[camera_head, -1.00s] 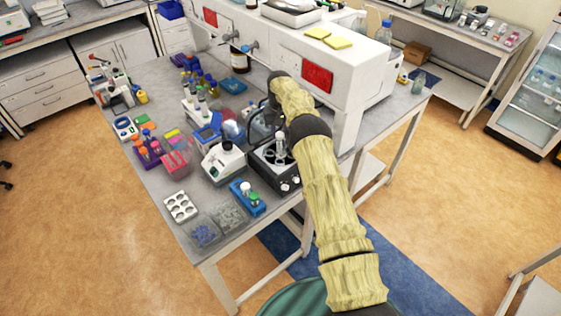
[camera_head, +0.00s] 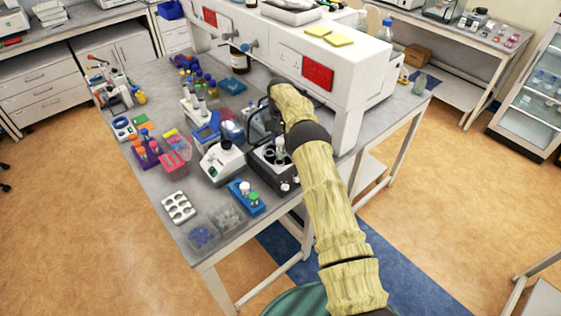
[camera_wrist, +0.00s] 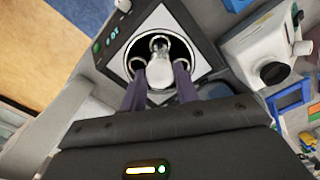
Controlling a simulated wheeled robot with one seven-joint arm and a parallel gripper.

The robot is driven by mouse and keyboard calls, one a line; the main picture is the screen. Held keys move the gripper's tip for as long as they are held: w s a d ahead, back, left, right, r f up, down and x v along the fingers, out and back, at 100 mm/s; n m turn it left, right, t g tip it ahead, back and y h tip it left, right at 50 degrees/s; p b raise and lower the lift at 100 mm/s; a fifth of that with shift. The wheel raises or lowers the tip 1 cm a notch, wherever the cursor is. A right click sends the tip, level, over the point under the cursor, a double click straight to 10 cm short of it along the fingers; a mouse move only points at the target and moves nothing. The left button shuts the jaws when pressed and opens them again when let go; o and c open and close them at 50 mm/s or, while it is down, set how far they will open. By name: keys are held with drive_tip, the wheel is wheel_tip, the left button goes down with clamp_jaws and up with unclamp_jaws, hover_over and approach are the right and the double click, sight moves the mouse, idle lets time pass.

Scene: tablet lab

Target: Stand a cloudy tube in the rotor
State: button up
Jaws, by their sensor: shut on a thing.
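My gripper (camera_wrist: 159,78) is shut on a pale, cloudy-looking tube (camera_wrist: 161,72) in the wrist view. Its two dark fingers sit on either side of the tube. The tube is over or inside the round dark opening of the centrifuge (camera_wrist: 196,52); I cannot tell whether it is seated in a rotor hole. In the head view the tube (camera_head: 280,147) stands about upright at the opening of the centrifuge (camera_head: 262,176). The rotor (camera_head: 268,154) is partly hidden by the tube, and my arm hides most of my gripper there.
A white instrument (camera_head: 221,162) stands close left of the centrifuge. A white holed tray (camera_head: 179,207) and clear boxes (camera_head: 203,236) lie near the bench edge. A tall white unit (camera_head: 318,75) stands behind.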

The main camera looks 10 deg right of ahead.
sight(280, 152)
drive_tip(key=shift+f, duration=0.15)
drive_tip(key=shift+f+b, duration=0.35)
drive_tip(key=shift+b, duration=0.15)
drive_tip(key=shift+f+b, duration=2.65)
drive_tip(key=shift+f, duration=0.7)
idle(0.5)
drive_tip(key=o, duration=0.9)
wheel_tip(280, 152, up, 9)
drive_tip(key=shift+f+b, duration=0.15)
drive_tip(key=shift+b, duration=1.1)
wheel_tip(280, 152, up, 7)
drive_tip(key=p, duration=0.5)
drive_tip(key=shift+r+p, duration=0.9)
drive_tip(key=shift+p, duration=0.1)
